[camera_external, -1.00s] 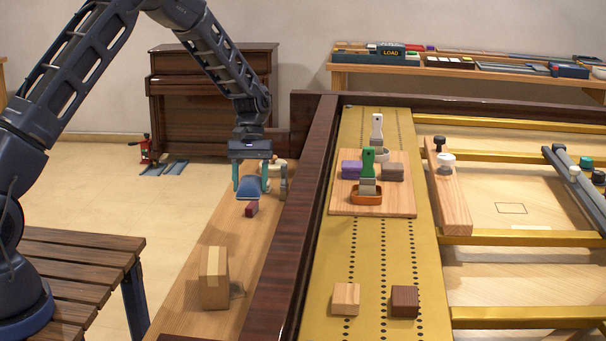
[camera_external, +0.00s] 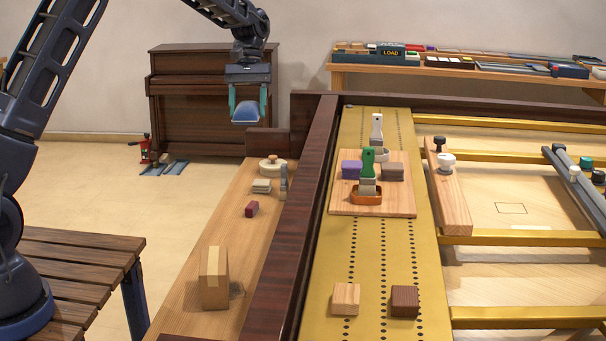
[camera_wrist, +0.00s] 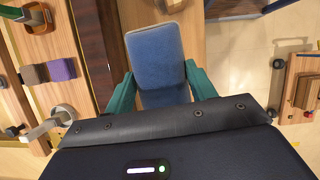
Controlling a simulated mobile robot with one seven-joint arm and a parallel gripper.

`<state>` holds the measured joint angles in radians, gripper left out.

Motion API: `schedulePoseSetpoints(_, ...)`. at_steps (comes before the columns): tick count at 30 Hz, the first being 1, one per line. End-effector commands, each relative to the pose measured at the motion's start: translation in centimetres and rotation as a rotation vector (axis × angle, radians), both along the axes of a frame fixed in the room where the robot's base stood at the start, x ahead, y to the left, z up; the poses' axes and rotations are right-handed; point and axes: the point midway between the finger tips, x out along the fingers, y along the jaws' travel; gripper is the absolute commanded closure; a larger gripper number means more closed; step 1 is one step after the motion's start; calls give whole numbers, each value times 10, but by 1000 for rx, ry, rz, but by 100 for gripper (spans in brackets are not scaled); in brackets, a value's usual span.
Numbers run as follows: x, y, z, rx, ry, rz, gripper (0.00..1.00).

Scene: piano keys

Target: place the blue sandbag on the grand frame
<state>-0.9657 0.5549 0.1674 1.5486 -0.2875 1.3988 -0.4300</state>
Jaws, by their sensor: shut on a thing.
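My gripper (camera_external: 248,108) is shut on the blue sandbag (camera_external: 246,112) and holds it in the air above the far end of the wooden side shelf. In the wrist view the blue sandbag (camera_wrist: 157,58) sits between the two teal fingers of my gripper (camera_wrist: 160,85). The grand frame shows as a gold plate (camera_external: 340,285) with rows of dark holes and gold bars (camera_external: 520,238), to the right of the dark wooden rim (camera_external: 300,200). The sandbag is left of that rim, clear of the frame.
A wooden board (camera_external: 400,205) on the gold plate carries a purple block (camera_external: 351,169), a brown block (camera_external: 392,173) and green- and white-handled tools. Two wood blocks (camera_external: 346,298) sit nearer. A cardboard box (camera_external: 214,278) and small red block (camera_external: 252,210) stand on the shelf.

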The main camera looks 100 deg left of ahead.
Motion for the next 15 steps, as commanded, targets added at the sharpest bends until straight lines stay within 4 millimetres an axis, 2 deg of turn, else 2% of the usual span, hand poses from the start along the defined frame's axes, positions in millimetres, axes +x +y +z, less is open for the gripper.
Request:
schedulePoseSetpoints(1, 1, 1, 20, 5, -3, -1, 79)
schedulePoseSetpoints(6, 0, 1, 70, 3, -2, 1, 79)
schedulePoseSetpoints(14, 0, 0, 122, 3, -1, -1, 79)
schedulePoseSetpoints(15, 10, -6, 118, 1, 0, -4, 79)
